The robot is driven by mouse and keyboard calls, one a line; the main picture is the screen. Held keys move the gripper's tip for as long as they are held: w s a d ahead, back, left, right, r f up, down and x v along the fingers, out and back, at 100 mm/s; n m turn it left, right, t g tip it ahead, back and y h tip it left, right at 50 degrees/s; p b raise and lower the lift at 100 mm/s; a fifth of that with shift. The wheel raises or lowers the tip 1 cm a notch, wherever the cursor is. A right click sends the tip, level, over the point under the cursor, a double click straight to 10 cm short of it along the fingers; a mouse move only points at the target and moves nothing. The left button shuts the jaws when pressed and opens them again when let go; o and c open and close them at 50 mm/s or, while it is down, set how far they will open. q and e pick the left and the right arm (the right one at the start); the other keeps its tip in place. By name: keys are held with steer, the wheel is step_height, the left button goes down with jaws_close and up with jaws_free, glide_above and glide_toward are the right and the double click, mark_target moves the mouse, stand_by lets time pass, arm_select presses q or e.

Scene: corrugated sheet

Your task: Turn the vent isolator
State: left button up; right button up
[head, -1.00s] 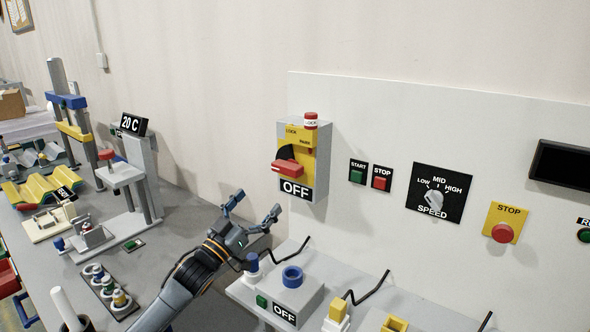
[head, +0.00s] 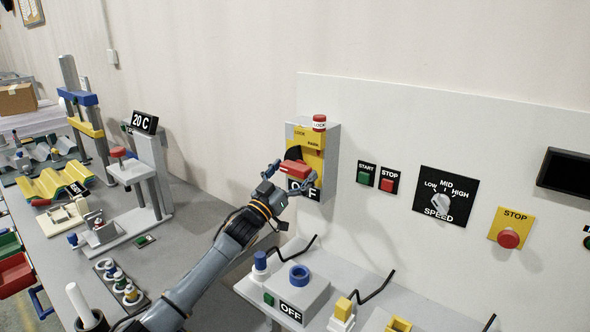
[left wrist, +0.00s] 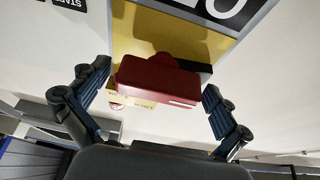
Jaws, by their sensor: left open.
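The isolator is a grey box with a yellow face (head: 311,140) on the white panel. Its red handle (head: 296,169) lies roughly level in the head view, and the OFF label below is partly hidden by my gripper. My left gripper (head: 291,178) is open in front of the handle. In the left wrist view the red handle (left wrist: 158,82) lies between the two spread fingers of my left gripper (left wrist: 153,88), with a gap at each side. My right gripper is not in view.
START and STOP buttons (head: 389,180), a SPEED knob (head: 441,203) and a red stop button (head: 508,238) are on the panel to the right. Below is a grey shelf box (head: 300,292) with an OFF label. A grey stand (head: 155,172) with a 20 C display is at left.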

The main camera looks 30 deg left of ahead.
arm_select(q)
steer(key=c, duration=1.1)
